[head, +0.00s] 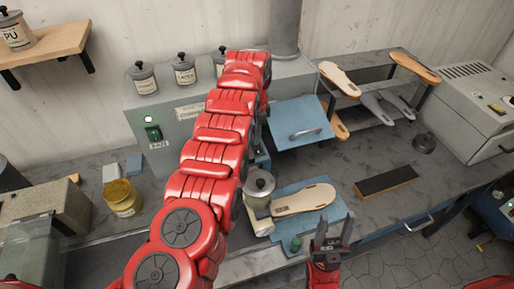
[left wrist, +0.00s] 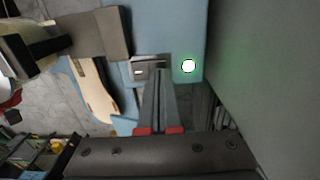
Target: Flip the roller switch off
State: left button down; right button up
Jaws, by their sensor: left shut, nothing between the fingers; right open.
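In the left wrist view a small grey switch plate (left wrist: 139,72) with a light mark sits on a blue panel (left wrist: 190,25), beside a lit lamp (left wrist: 188,66) with a green glow. My left gripper (left wrist: 159,75) is shut and empty, its fingertips at the plate's lower right edge; I cannot tell if they touch. The fingers cover part of the plate, and the switch position is not clear. In the head view my red left arm hides this switch and most of the left gripper. My right gripper (head: 332,230) is open and empty at the bench's front edge.
A tan sole (head: 304,200) lies on a blue mat (head: 325,212) near a lidded pot (head: 259,183). A raised blue panel with a handle (head: 303,122) stands behind. A rack (head: 365,75) holds soles.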

pick_arm(q)
jog(key=shift+f, duration=0.55)
jog(key=shift+r, duration=2.25)
jog(key=shift+r+p, duration=0.3)
jog(key=shift+r, duration=1.05)
jog(key=shift+f, duration=0.1)
